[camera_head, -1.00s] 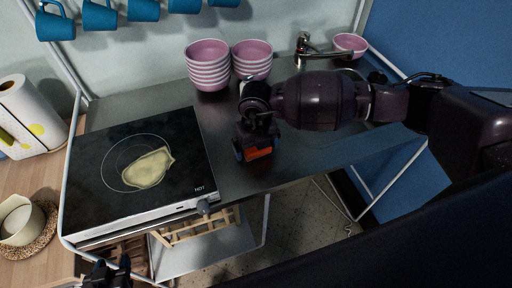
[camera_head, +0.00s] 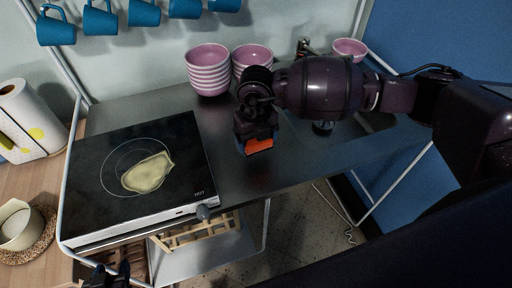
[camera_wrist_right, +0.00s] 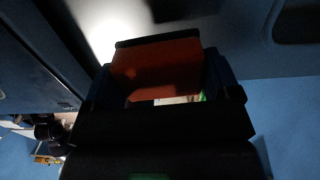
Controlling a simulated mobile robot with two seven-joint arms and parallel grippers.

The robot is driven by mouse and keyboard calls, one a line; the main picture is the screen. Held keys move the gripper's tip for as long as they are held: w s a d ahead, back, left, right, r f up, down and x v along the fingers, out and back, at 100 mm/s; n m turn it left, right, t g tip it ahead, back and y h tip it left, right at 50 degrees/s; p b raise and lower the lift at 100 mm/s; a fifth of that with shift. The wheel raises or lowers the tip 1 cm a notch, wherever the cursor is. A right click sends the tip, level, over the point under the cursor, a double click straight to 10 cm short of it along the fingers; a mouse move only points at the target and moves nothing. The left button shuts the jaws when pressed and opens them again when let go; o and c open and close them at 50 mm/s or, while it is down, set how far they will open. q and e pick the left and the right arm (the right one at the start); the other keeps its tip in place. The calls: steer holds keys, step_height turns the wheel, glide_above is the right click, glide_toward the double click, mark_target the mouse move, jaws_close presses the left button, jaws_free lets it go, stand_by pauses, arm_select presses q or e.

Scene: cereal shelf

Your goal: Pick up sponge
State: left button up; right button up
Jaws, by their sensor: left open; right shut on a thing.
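The sponge (camera_head: 259,146) is an orange block with a dark edge. My right gripper (camera_head: 257,138) is shut on it and holds it over the steel counter, to the right of the hotplate. In the right wrist view the orange sponge (camera_wrist_right: 156,68) fills the space between the fingers of my right gripper (camera_wrist_right: 165,88). The part of the sponge inside the jaws is hidden. My left gripper (camera_head: 112,275) is at the bottom left edge, dark, partly cut off, open and with nothing visible in it.
A black hotplate (camera_head: 105,195) with a yellowish flat thing (camera_head: 148,173) on it stands at the left. Stacked striped bowls (camera_head: 208,72) stand at the back. A tap (camera_head: 303,46) and sink are behind my right arm. The steel counter (camera_head: 228,170) is clear beside the hotplate.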

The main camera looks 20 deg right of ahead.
step_height(320, 180, up, 15)
steer(key=shift+b, duration=0.45)
steer(key=shift+o, duration=1.4)
steer(key=shift+c, duration=1.1)
